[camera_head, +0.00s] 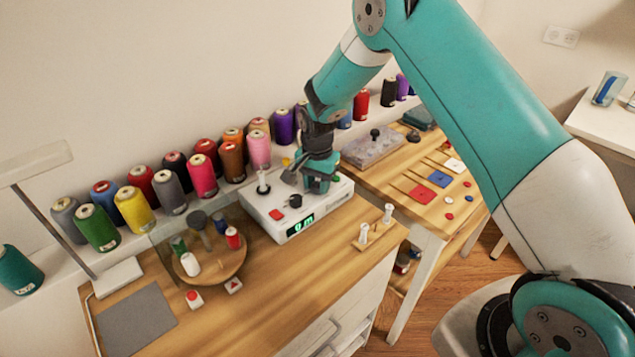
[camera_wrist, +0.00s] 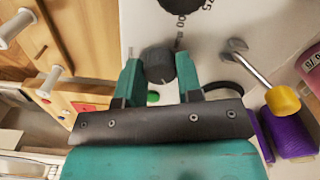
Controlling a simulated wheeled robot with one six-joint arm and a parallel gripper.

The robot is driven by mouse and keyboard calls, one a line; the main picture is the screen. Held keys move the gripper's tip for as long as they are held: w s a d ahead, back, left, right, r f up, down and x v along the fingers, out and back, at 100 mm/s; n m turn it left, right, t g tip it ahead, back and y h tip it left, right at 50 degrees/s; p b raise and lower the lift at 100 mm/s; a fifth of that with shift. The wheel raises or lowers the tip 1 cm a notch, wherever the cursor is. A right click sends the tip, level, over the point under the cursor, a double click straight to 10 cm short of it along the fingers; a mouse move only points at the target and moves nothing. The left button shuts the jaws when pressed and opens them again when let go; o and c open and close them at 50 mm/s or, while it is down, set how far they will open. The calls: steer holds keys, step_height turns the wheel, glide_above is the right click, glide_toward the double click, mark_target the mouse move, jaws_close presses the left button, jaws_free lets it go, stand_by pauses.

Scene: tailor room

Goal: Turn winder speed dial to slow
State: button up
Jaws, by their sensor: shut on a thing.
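The white winder (camera_head: 262,203) stands on the wooden table, with a green lit display and a red button on its front. My gripper (camera_head: 316,183) reaches down over its right end. In the wrist view my gripper (camera_wrist: 158,76) has its two green fingers on either side of a dark round dial (camera_wrist: 158,62), shut on it. A small line mark shows on the panel by this dial, but I cannot read its setting. A second black dial (camera_head: 295,201) with printed numbers sits beside it; it also shows at the top of the wrist view (camera_wrist: 180,4).
A green button (camera_wrist: 153,97) lies close to the fingers. A metal rod with a yellow tip (camera_wrist: 283,101) and a white spindle (camera_head: 263,181) stand up nearby. Thread cones (camera_head: 203,176) line the back shelf. A round wooden tray (camera_head: 218,268) holds small spools.

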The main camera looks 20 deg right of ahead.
steer(key=shift+n, duration=0.3)
steer(key=n+b, duration=0.1)
steer(key=n, duration=0.5)
steer(key=shift+n, duration=0.3)
steer(key=n, duration=0.7)
steer(key=shift+b, duration=0.3)
steer(key=n, duration=0.4)
steer(key=shift+r+n, duration=0.1)
steer(key=shift+n, duration=0.3)
steer(key=shift+w+n, duration=0.1)
steer(key=shift+n, duration=2.1)
steer(key=o, duration=0.9)
